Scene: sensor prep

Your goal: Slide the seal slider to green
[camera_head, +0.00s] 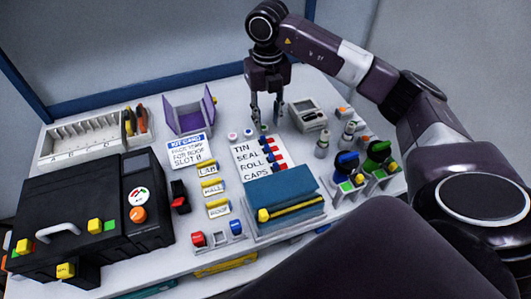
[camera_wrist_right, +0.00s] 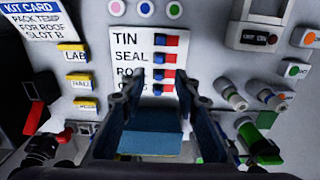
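The white label board (camera_head: 245,160) lists TIN, SEAL, ROLL and CAPS, with a small blue-and-red slider beside each word. The seal slider (camera_head: 269,151) is second from the top. In the right wrist view the seal slider (camera_wrist_right: 165,57) shows blue at left and red at right; I see no green on it. My right gripper (camera_head: 266,114) is above the table near the board's top edge, fingers apart and empty. In the right wrist view its fingers (camera_wrist_right: 163,90) frame the lower slider rows. My left gripper is not in view.
A blue box (camera_head: 285,187) with a yellow strip stands in front of the board. Blue and green knobbed fixtures (camera_head: 346,161) and small grey cylinders (camera_head: 322,145) stand to the right. A black case (camera_head: 85,215) fills the left. A kit card (camera_head: 188,151) lies left of the board.

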